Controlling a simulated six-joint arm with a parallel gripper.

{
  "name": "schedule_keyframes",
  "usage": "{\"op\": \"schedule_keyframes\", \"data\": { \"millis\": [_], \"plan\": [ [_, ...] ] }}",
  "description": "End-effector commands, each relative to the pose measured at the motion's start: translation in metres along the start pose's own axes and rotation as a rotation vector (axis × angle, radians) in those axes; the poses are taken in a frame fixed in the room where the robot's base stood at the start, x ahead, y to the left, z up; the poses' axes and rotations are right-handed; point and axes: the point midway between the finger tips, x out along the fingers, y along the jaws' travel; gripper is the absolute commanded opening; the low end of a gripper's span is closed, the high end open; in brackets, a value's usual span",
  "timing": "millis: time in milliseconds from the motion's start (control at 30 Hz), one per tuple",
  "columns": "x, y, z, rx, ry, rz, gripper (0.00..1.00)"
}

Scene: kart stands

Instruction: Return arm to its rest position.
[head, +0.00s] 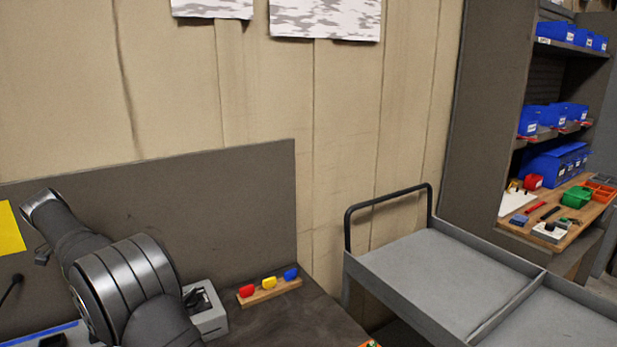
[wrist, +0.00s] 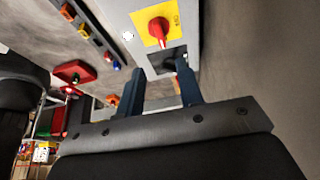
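My gripper (wrist: 160,75) shows in the wrist view with its two dark blue fingers apart and nothing seen held between them. Beyond the fingertips is a light grey panel (wrist: 127,15) with a red rotary knob (wrist: 157,28) on a yellow plate (wrist: 139,19). A dark recess lies just past the fingertips; I cannot tell whether the fingers touch anything. In the head view my arm is bent at the lower left, over the bench, and the gripper itself cannot be made out.
On the dark bench (head: 300,318) stand a grey box (head: 211,321) and a wooden strip (head: 268,292) with red, yellow and blue pieces. A grey cart (head: 440,270) stands to the right, its visible trays empty. Shelves with blue bins (head: 545,120) stand farther right.

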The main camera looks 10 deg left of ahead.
Motion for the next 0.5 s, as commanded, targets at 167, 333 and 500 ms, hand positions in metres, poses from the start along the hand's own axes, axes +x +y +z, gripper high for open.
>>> {"op": "schedule_keyframes", "data": {
  "millis": [167,333,500],
  "plan": [
    [0.038,0.0,-0.001,0.001,0.001,0.003,0.34],
    [0.071,0.0,-0.001,0.001,0.001,0.003,0.34],
    [0.098,0.0,-0.001,0.0,0.001,0.002,0.34]
  ]
}}
